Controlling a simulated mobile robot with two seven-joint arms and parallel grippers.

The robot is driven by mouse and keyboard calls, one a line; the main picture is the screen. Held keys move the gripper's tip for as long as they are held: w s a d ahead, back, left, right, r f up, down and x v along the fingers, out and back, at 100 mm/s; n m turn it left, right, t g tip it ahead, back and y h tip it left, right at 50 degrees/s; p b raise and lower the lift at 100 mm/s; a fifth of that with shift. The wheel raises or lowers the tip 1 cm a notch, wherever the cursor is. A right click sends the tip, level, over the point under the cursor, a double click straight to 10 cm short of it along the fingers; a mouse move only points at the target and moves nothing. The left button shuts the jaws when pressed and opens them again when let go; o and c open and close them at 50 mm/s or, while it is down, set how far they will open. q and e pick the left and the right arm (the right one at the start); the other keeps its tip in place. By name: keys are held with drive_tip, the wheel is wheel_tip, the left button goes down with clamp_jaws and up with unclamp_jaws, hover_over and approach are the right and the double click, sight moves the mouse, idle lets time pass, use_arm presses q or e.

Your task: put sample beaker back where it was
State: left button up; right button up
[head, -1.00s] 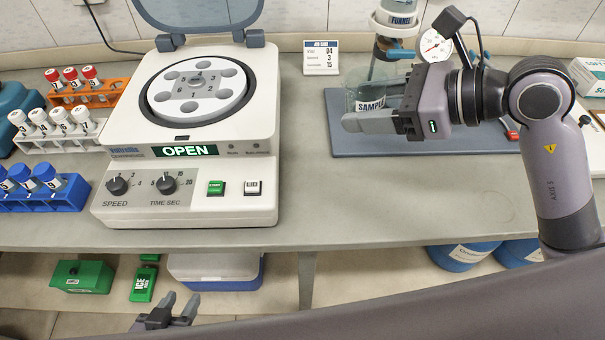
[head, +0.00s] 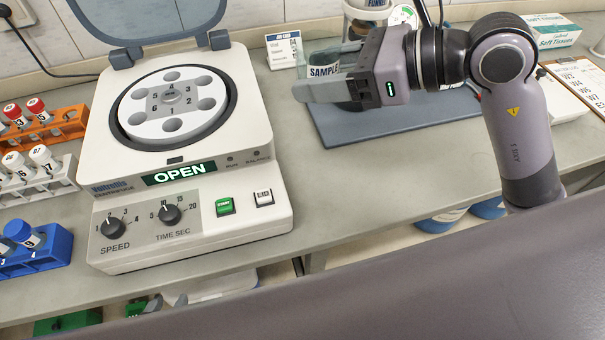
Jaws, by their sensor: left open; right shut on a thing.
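The sample beaker (head: 324,71) is clear glass with a dark SAMPLE label. It is upright in the head view, over the left back part of a blue-grey board. My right gripper (head: 318,78) is shut on it, reaching in from the right. The near finger covers the beaker's lower part, so I cannot tell whether its base touches the board.
A centrifuge (head: 262,150) with its lid up and display reading OPEN stands left of the board (head: 400,138). A small card (head: 284,50) stands behind. A funnel stand and round gauge (head: 404,15) are close behind my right gripper. Bare bench (head: 370,190) lies in front.

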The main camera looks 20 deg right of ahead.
sight(314, 180)
drive_tip(key=shift+a+r, duration=0.15)
drive_tip(key=shift+a, duration=0.15)
wheel_tip(314, 180, down, 20)
drive_tip(key=shift+b, duration=0.85)
drive_tip(key=shift+f, duration=0.25)
drive_tip(key=o, duration=1.1)
drive_tip(key=shift+r, duration=0.1)
drive_tip(key=shift+r, duration=0.1)
